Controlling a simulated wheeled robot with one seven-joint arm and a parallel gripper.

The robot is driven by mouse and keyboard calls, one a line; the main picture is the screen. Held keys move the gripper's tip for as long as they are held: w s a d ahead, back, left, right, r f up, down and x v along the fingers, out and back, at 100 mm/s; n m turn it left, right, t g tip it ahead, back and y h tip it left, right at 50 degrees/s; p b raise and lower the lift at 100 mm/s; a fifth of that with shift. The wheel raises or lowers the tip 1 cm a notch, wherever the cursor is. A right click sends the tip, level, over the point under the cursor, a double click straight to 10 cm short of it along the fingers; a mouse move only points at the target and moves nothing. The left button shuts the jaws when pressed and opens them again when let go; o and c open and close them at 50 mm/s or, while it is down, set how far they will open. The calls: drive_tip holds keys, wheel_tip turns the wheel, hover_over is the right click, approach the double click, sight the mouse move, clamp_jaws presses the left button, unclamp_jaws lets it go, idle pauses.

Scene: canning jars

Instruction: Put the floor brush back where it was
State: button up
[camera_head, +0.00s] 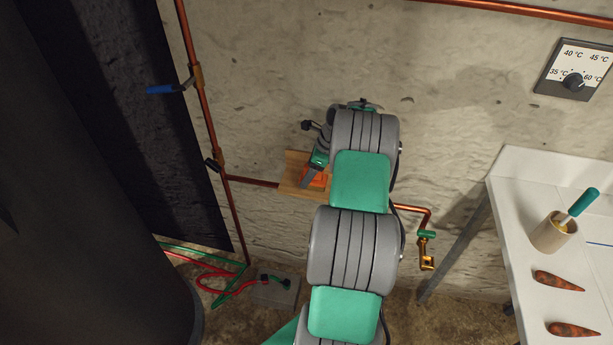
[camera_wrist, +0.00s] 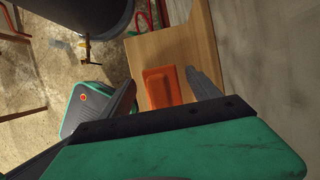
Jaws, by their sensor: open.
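An orange block-like piece (camera_wrist: 161,87) with a raised strip along one side lies on a wooden shelf (camera_wrist: 170,45) against the wall. It may be the floor brush, but I see no bristles or handle for certain. My gripper (camera_wrist: 161,80) is open, with one finger on either side of the orange piece in the wrist view. I cannot tell whether the fingers touch it. In the head view my gripper (camera_head: 310,176) is at the shelf (camera_head: 293,172), and my arm hides part of the shelf and the orange piece (camera_head: 318,180).
Copper pipes (camera_head: 253,182) run along the wall beside the shelf, with a brass tap (camera_head: 427,252) on the right. A white table (camera_head: 520,205) holds a cup (camera_head: 555,232) with a green-handled tool and two carrots (camera_head: 558,281). A dark barrel-like body (camera_head: 90,200) fills the left.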

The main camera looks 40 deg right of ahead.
drive_tip(key=v, duration=1)
drive_tip(key=shift+w+a+r, duration=0.1)
drive_tip(key=shift+a, duration=0.1)
drive_tip(key=a+r+n+h, duration=0.1)
drive_tip(key=a+r+n, duration=0.2)
drive_tip(key=a+n, duration=0.35)
drive_tip(key=a+r+n, duration=0.3)
drive_tip(key=a+r, duration=0.1)
drive_tip(key=a, duration=0.6)
drive_tip(key=a+r+n+h, duration=0.1)
drive_tip(key=a+r+n, duration=0.2)
drive_tip(key=a+n, duration=0.35)
drive_tip(key=s+a+f+n, duration=0.1)
drive_tip(key=s+a+n, duration=1.1)
drive_tip(key=s, duration=0.3)
drive_tip(key=shift+a+f+n+h, duration=0.3)
drive_tip(key=shift+a+h, duration=0.1)
drive_tip(key=shift+a, duration=0.15)
drive_tip(key=shift+c, duration=0.3)
